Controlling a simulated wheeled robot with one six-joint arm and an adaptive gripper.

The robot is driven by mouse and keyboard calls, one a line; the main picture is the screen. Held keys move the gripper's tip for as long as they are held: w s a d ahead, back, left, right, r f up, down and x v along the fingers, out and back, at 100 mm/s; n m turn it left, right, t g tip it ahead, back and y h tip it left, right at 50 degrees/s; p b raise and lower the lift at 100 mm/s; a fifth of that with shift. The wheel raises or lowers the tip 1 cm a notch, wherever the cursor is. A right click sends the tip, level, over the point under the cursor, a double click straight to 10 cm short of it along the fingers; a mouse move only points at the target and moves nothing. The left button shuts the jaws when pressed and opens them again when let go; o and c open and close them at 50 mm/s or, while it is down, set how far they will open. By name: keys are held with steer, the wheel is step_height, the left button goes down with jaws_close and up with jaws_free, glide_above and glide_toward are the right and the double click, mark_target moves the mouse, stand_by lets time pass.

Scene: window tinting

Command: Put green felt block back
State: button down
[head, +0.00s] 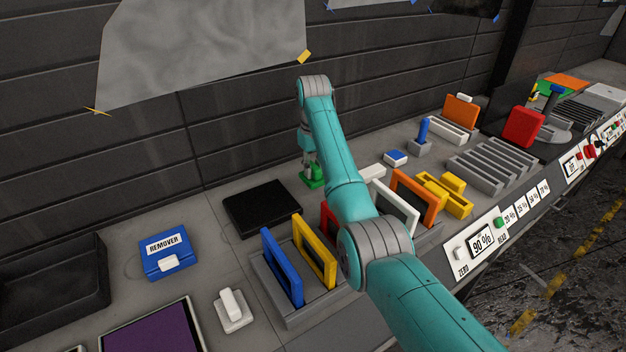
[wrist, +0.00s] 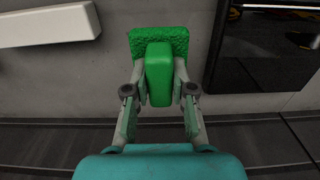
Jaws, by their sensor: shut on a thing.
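The green felt block (wrist: 158,72) has a smooth upright grip on a wider textured green base. In the wrist view my gripper (wrist: 160,88) has a finger on each side of that grip and is shut on it. In the head view the green block (head: 313,181) is low over the grey bench near the back wall, right of the black pad. My gripper (head: 308,158) points down onto it, partly behind my arm. I cannot tell whether the base touches the bench.
A black pad (head: 262,207) lies left of the block. A rack holds blue (head: 282,267) and yellow (head: 315,250) frames in front. A small blue-and-white block (head: 396,158) and blue-handled tool (head: 422,132) stand right. The dark wall is close behind.

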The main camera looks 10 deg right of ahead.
mark_target(313, 179)
steer(key=shift+f, duration=2.05)
steer(key=shift+a+f, duration=0.1)
steer(key=shift+f, duration=0.05)
steer(key=c, duration=1)
jaws_free()
step_height(313, 179, up, 12)
steer(key=shift+r, duration=0.15)
